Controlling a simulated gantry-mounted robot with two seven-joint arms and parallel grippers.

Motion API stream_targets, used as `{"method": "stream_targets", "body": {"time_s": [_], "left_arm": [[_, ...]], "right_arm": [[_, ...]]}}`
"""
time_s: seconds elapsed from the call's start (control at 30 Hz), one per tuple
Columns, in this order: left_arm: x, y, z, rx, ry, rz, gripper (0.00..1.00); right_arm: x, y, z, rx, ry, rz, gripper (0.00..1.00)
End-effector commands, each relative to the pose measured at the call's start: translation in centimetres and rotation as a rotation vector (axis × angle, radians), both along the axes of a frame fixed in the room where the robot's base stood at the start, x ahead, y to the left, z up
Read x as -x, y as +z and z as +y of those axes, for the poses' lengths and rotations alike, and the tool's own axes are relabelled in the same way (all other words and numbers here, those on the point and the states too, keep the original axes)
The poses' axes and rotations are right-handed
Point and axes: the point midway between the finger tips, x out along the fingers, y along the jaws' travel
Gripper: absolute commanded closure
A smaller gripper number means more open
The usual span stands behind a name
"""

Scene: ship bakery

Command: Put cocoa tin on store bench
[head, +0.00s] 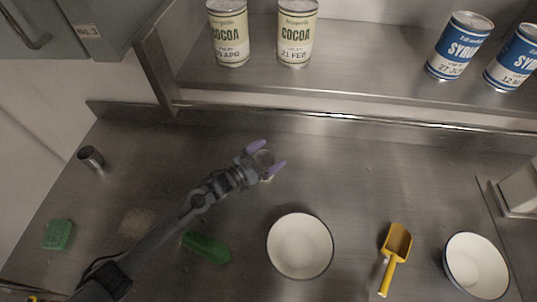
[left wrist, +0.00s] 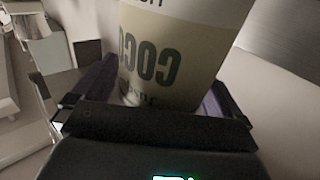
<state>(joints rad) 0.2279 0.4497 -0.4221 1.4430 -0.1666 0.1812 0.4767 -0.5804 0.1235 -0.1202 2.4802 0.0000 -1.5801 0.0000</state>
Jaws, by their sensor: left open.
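Two cream cocoa tins stand upright side by side on the raised shelf: the left cocoa tin (head: 230,38) and the right cocoa tin (head: 295,36), labelled 21 FEB. My left gripper (head: 267,158) has purple fingertips and is open. In the head view it shows below the tins, over the steel bench (head: 340,180). In the left wrist view a cocoa tin (left wrist: 165,50) looms close, upside down, between the two purple fingers, part of it cut off by the frame. I cannot tell which tin it is or whether the fingers touch it. My right gripper is not in view.
Two blue syrup tins (head: 460,45) stand further right on the shelf (head: 370,70). The bench holds a white bowl (head: 300,247), a yellow scoop (head: 396,245), another bowl (head: 476,266), a green object (head: 207,248), a green sponge (head: 58,235) and a small metal cup (head: 91,157).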

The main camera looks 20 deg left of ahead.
Motion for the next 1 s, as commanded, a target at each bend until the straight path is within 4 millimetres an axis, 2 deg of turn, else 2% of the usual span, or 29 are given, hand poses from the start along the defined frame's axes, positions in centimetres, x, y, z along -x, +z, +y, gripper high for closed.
{"method": "stream_targets", "body": {"time_s": [0.6,0.8,1.0], "left_arm": [[8.6,-0.2,5.2,-0.002,0.001,0.003,0.00],[9.8,-0.2,5.9,-0.001,0.000,0.002,0.00],[9.9,-0.1,6.1,-0.001,0.000,0.001,0.00]], "right_arm": [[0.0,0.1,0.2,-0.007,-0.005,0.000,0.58],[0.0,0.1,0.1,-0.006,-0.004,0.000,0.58],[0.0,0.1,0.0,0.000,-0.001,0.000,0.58]]}}
